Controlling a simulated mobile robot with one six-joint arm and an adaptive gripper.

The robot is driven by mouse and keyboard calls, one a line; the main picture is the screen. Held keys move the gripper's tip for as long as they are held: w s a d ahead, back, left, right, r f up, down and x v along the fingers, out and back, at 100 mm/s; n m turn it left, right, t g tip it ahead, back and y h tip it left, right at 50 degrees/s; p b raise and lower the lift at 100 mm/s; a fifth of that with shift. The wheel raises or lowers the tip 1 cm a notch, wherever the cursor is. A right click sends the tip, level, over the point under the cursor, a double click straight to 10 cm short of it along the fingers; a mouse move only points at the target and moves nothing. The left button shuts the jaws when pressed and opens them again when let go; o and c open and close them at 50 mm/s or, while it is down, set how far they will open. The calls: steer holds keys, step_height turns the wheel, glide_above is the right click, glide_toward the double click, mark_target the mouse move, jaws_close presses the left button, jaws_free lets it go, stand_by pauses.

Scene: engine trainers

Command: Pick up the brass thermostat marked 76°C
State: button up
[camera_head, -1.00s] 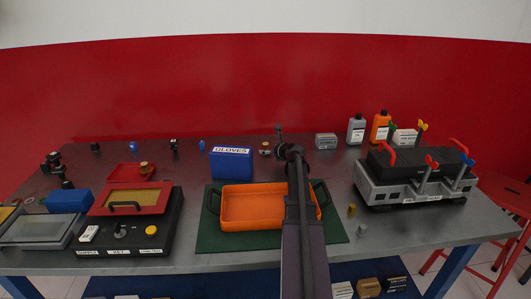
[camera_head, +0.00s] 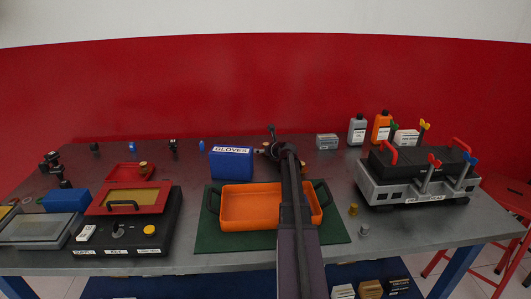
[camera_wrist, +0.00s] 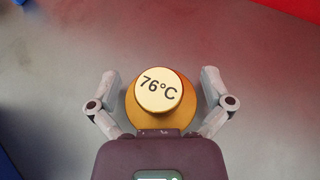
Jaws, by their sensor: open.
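The brass thermostat (camera_wrist: 158,92) marked 76°C stands on the grey bench, its round cream top facing my wrist camera and a wider brass flange below. In the wrist view my gripper (camera_wrist: 160,75) is open, with one finger on each side of the thermostat and a gap visible on both sides. It is not gripped. In the head view my arm reaches over the orange tray to the back of the bench, and my gripper hides much of that spot.
A blue GLOVES box (camera_head: 231,162) stands left of my gripper. An orange tray (camera_head: 240,226) on a green mat lies under my arm. A small grey box (camera_head: 327,141) is to the right at the back. An engine block (camera_head: 417,180) stands at the right.

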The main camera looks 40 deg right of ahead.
stand_by(0.5)
steer(key=c, duration=1)
steer(key=shift+r, duration=0.2)
step_height(320, 180, up, 3)
steer(key=p, duration=0.4)
steer(key=shift+r, duration=0.2)
steer(key=s+a, duration=0.3)
steer(key=s, duration=0.1)
steer(key=s+a+r, duration=0.1)
steer(key=s+a, duration=0.2)
steer(key=s, duration=0.2)
steer(key=s+a+p, duration=0.1)
steer(key=s+a, duration=0.2)
steer(key=s, duration=0.1)
steer(key=shift+s+r, duration=0.15)
